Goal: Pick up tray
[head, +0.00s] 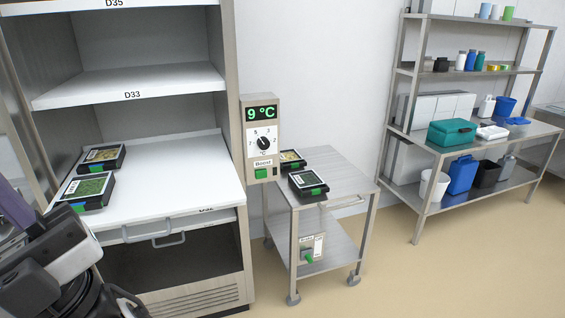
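Two black trays with printed tops and green tabs lie on the lower white shelf of the cabinet in the head view: a rear tray (102,156) and a front tray (86,190) nearer my arm. Two similar trays are on the steel cart: a rear tray (291,160), partly hidden by the control box, and a front tray (308,182). Part of my dark and light grey arm shows at the lower left, close in front of the shelf. I cannot make out my gripper's fingers. No tray is seen being held.
The open cabinet (141,87) has an upper shelf marked D33. A control box (262,137) reading 9 °C is on its right side. The wheeled cart (340,180) has free top space. A steel rack (470,145) with boxes and bottles stands right. Floor between is clear.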

